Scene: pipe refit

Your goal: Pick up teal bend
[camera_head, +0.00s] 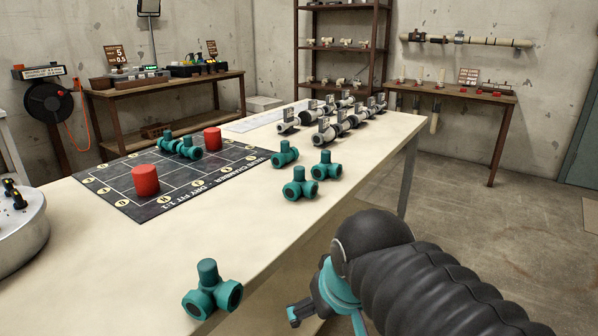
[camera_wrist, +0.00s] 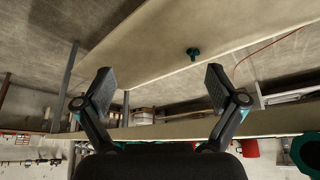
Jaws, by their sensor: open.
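Several teal pipe fittings stand on the cream table (camera_head: 120,240). One fitting (camera_head: 212,290) is alone at the near edge. Three more (camera_head: 300,183), (camera_head: 326,165), (camera_head: 284,153) stand in a group near the middle, and others (camera_head: 188,148) are on the dark mat. They look alike, so I cannot tell which is the bend. My gripper (camera_head: 300,312) is low beside the near table edge, right of and apart from the nearest fitting. In the wrist view my gripper (camera_wrist: 160,85) has its fingers wide apart with nothing between them; a small teal fitting (camera_wrist: 193,54) shows beyond.
Two red cylinders (camera_head: 145,180), (camera_head: 213,139) stand on the dark gridded mat (camera_head: 110,190). Grey-and-white valve pieces (camera_head: 330,130) line the far end. A round grey unit (camera_head: 20,235) is at the left edge. The tabletop between the near fitting and mat is clear.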

